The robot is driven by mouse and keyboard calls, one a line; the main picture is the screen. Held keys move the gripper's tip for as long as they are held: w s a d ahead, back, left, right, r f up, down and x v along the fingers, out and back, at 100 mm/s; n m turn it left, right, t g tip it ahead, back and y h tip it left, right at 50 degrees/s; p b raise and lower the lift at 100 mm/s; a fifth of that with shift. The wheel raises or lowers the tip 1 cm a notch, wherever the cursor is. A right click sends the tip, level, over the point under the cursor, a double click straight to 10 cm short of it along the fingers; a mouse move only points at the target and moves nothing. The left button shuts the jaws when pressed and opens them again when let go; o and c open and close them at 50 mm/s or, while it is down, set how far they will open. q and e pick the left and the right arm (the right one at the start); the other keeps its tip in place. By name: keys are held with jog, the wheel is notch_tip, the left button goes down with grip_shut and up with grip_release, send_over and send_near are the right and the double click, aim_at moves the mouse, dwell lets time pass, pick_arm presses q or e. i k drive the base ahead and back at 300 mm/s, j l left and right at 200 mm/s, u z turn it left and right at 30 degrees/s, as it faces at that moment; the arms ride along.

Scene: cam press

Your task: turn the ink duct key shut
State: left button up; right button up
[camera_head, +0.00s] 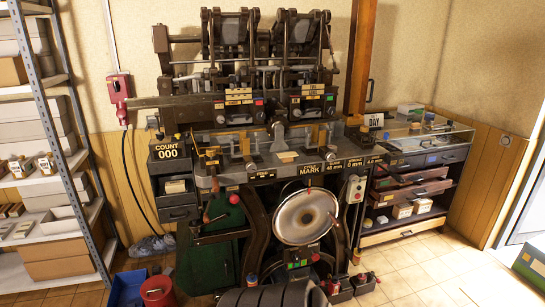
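The press (270,140) stands in the middle against the back wall. Its two dark upper units (231,30) and (302,28) sit side by side at the top. Below them are yellow label plates (238,95) and (314,90), too small to read surely, beside small dark boxes with coloured marks. I cannot pick out the ink duct key among the small parts, so I cannot tell how it is turned. Neither of my grippers is in view.
A pale round disc (305,217) faces me below the bench. A grey shelf rack (78,130) stands left, a glass-topped cabinet (430,140) right. A blue crate (127,290) and red bin (157,291) are on the floor at lower left.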

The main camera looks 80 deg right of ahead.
aim_at(210, 152)
jog(key=z, duration=2.3)
jog(key=i, duration=0.6)
